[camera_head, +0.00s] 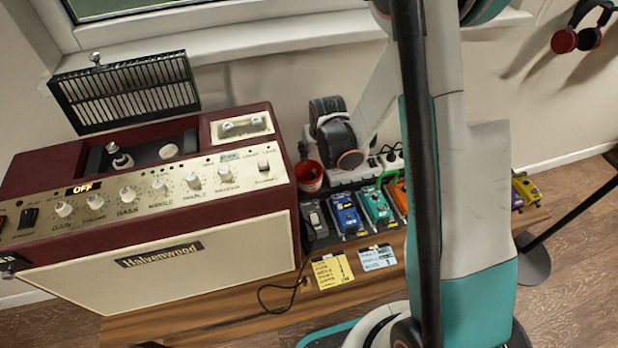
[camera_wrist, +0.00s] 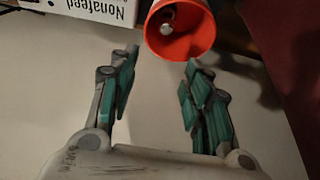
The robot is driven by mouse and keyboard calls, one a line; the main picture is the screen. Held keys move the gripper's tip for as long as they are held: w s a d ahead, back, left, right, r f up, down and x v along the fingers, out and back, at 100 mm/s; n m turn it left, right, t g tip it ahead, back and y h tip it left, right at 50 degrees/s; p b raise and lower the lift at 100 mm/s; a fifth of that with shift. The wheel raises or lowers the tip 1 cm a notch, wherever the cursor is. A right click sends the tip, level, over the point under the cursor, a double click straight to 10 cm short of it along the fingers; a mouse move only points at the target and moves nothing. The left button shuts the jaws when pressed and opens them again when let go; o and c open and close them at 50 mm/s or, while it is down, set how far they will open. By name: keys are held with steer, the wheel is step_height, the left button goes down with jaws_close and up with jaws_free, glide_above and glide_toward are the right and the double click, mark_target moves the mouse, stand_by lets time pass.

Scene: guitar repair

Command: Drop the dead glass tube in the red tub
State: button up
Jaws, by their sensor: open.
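The red tub (camera_head: 308,178) stands behind the amp's right end, beside the power strip. In the wrist view the tub (camera_wrist: 181,47) lies just beyond my fingertips, with a small pale rounded thing (camera_wrist: 167,28) inside its mouth; it may be the glass tube, but I cannot tell. My gripper (camera_wrist: 160,68) is open, with nothing between its fingers. In the head view my gripper (camera_head: 303,152) is just above the tub, its fingers partly hidden. A tube-like piece (camera_head: 118,156) stands in the amp's open top, beside a pale round part (camera_head: 168,151).
The dark red amp (camera_head: 150,205) fills the left, with a black grille (camera_head: 125,92) leaning behind it. Several pedals (camera_head: 345,215) and two notes (camera_head: 333,270) lie right of it. A white box (camera_wrist: 80,10) stands near the tub. The wall is close behind.

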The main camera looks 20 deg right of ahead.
steer(key=v, duration=1.2)
stand_by(0.4)
steer(key=s+r+t, duration=0.1)
steer(key=s+r, duration=0.6)
steer(key=s, duration=0.3)
steer(key=s+r+t, duration=0.1)
steer(key=s+r, duration=0.7)
steer(key=s, duration=0.3)
steer(key=shift+r+t, duration=0.35)
steer(key=shift+t, duration=0.05)
stand_by(0.3)
